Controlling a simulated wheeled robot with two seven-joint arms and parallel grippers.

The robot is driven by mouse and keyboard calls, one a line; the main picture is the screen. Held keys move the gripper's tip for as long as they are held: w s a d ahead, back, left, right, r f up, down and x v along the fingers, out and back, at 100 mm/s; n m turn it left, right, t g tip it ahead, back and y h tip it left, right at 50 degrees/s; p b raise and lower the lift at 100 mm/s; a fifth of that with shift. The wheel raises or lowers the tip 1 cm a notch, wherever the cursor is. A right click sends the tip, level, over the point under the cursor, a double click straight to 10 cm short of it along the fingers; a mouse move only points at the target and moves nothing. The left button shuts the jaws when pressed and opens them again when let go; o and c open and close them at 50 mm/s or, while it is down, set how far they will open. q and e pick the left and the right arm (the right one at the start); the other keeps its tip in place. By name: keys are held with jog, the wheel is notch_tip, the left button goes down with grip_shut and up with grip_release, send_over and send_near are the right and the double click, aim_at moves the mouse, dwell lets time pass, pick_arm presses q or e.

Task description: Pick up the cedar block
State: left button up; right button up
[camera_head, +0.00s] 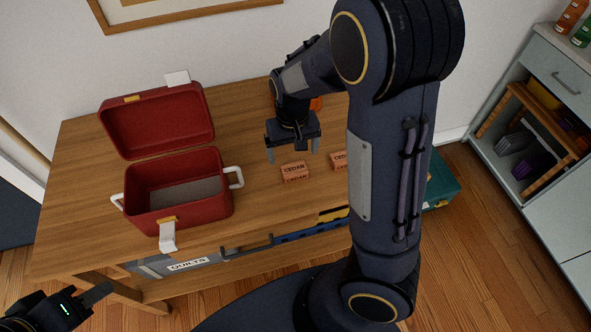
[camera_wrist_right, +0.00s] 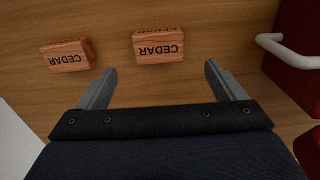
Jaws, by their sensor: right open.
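Two reddish-brown blocks lettered CEDAR lie on the wooden table. The nearer-to-box cedar block (camera_head: 295,172) also shows in the right wrist view (camera_wrist_right: 158,46), ahead of the gap between the fingertips. The other cedar block (camera_head: 339,160) is partly hidden by my right arm in the head view; it shows in the right wrist view (camera_wrist_right: 66,56), ahead of and outside one finger. My right gripper (camera_head: 292,156) points down, open and empty, just behind the first block and apart from it. My left gripper (camera_head: 95,293) is at the lower left, off the table; its finger opening is unclear.
A red box (camera_head: 226,203) with white handles stands open on the table, left of the blocks; its handle (camera_wrist_right: 285,50) shows in the wrist view. A drawer labelled QUILTS (camera_head: 188,266) is below. A teal case (camera_head: 444,186) and grey cabinet (camera_head: 560,75) stand right.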

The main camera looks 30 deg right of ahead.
aim_at(294, 169)
jog(key=f, duration=0.7)
jog(key=shift+s+f+b, duration=0.1)
jog(key=shift+s+b, duration=0.15)
jog(key=shift+b, duration=0.05)
jog(key=shift+c, duration=0.4)
jog(key=c, duration=1)
